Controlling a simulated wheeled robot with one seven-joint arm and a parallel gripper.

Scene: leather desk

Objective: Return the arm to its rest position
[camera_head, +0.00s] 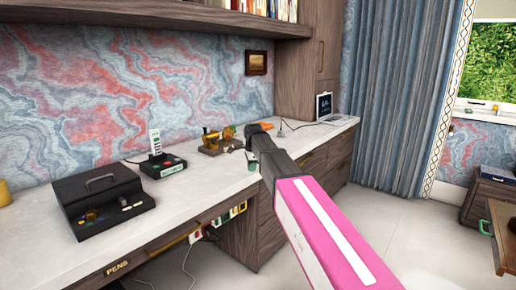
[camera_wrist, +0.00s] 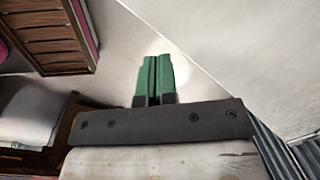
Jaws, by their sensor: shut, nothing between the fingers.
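My arm reaches from the lower right of the head view, with a pink and white link (camera_head: 325,232) and a dark end section (camera_head: 272,157). My gripper (camera_head: 251,163) is a small green tip in front of the desk edge, mostly hidden behind the arm. In the wrist view its two green fingers (camera_wrist: 154,72) lie side by side, pressed together, with nothing held between them. A dark bracket (camera_wrist: 165,124) spans the view below them.
The pale desk top (camera_head: 216,178) runs along the wall, carrying a black box (camera_head: 100,199), a black phone-like device (camera_head: 163,164), brass items (camera_head: 213,142) and a small screen (camera_head: 324,106). Drawers (camera_head: 322,164) sit below. Open floor (camera_head: 400,225) lies right, before blue curtains (camera_head: 396,100).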

